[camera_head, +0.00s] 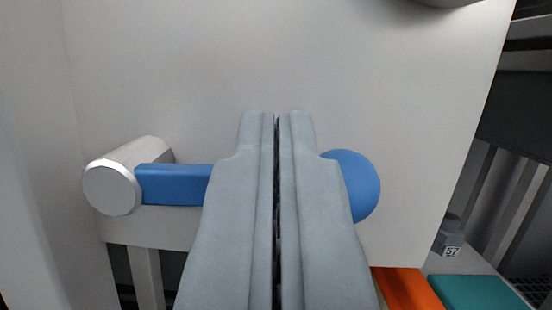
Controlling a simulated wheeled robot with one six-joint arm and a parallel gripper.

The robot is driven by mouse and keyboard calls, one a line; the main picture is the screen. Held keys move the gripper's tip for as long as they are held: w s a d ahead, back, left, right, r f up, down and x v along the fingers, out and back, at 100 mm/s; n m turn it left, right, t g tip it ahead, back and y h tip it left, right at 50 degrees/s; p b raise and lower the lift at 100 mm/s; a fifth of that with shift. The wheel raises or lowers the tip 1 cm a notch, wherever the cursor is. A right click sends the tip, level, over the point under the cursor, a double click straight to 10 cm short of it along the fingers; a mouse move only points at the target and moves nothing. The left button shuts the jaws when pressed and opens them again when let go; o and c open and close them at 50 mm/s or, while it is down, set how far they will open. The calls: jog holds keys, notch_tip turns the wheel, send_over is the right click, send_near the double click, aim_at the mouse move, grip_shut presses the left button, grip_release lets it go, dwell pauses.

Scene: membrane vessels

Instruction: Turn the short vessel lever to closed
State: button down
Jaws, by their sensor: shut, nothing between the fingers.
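The lever is a blue bar (175,185) with a blue round knob (358,185) at its right end. Its left end joins a pale grey cylindrical hub (120,186) on a light panel. The lever lies roughly level in the picture. My gripper (277,115) is shut and empty, pointing up the picture. Its fingers pass in front of the lever between bar and knob and hide the middle of it. I cannot tell whether they touch it.
The light panel (300,60) fills most of the view behind the lever. At lower right are an orange block (405,288), a teal surface (482,292) and a small grey part labelled 57 (449,238). Dark structure and rails stand at the right edge.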

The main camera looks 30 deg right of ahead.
jog(key=shift+f, duration=0.25)
jog(key=shift+s, duration=0.1)
dwell(0.6)
